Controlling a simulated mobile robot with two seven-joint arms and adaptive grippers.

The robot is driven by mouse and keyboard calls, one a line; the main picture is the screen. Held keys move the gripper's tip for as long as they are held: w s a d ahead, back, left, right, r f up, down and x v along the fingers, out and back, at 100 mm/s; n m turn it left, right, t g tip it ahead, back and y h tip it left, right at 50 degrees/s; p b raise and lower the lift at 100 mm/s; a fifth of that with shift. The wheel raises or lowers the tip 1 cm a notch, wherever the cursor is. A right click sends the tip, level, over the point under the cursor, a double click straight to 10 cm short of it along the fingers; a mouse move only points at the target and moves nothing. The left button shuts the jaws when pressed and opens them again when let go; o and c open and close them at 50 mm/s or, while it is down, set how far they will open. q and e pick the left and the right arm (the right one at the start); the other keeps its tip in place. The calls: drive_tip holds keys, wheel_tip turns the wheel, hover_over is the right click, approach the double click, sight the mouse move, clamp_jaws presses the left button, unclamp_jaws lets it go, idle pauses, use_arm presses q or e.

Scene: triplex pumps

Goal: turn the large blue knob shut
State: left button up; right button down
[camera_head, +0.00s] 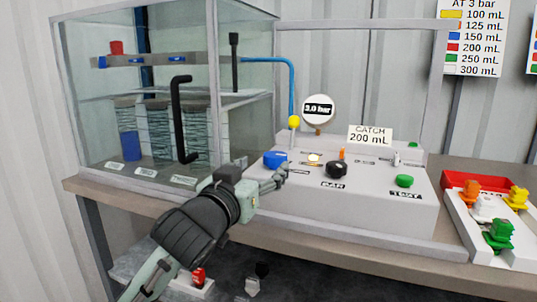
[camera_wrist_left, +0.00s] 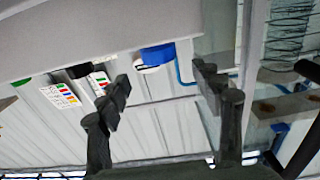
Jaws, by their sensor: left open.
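The large blue knob (camera_head: 274,160) sits at the left end of the white control panel (camera_head: 330,205) on the bench. In the left wrist view the blue knob (camera_wrist_left: 158,55) shows beyond the space between my fingers, with a white collar beside it. My left gripper (camera_head: 280,175) comes in from the lower left and is close in front of the knob, apart from it as far as I can tell. In the wrist view the two dark fingers of my left gripper (camera_wrist_left: 164,84) stand wide apart with nothing between them. My right gripper is not in view.
A black knob (camera_head: 337,170) and a green button (camera_head: 404,181) are on the same panel. A round gauge (camera_head: 318,108) reads 3.0 bar above it. A glass cabinet (camera_head: 150,100) with a black handle stands at left. A tray (camera_head: 470,225) of coloured nozzles lies at right.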

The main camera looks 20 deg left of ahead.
sight(271, 159)
use_arm(q)
drive_tip(key=w, duration=0.5)
drive_tip(key=shift+w+d, duration=0.15)
drive_tip(key=shift+d, duration=0.05)
drive_tip(key=shift+w, duration=0.7)
drive_tip(key=c, duration=1.2)
drive_tip(key=shift+o, duration=0.2)
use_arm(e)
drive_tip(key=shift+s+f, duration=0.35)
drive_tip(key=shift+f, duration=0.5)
